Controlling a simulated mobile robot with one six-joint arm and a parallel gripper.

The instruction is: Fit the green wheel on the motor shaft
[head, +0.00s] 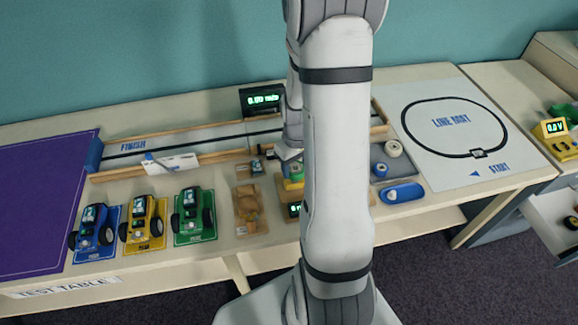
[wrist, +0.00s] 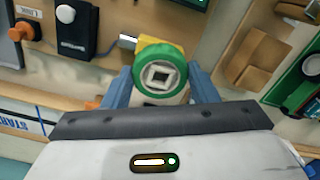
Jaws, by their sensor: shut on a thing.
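The green wheel (wrist: 160,74) is face-on in the wrist view, with a pale hub and a dark square hole. My gripper (wrist: 161,88) is shut on it, with a blue finger on each side. A yellow block (wrist: 155,46) shows just behind the wheel's far edge. In the head view the green wheel (head: 294,169) is above the yellow block (head: 291,184), partly behind my arm. No motor shaft can be made out, and I cannot tell whether the wheel touches the block.
Blue (head: 95,231), yellow (head: 143,224) and green (head: 193,216) toy cars stand at the left of the table. A brown tray (head: 248,208) lies nearer the wheel. A grey tray (head: 405,168) with pale rolls and a blue object (head: 402,193) are right of my arm. A wooden-railed track runs behind.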

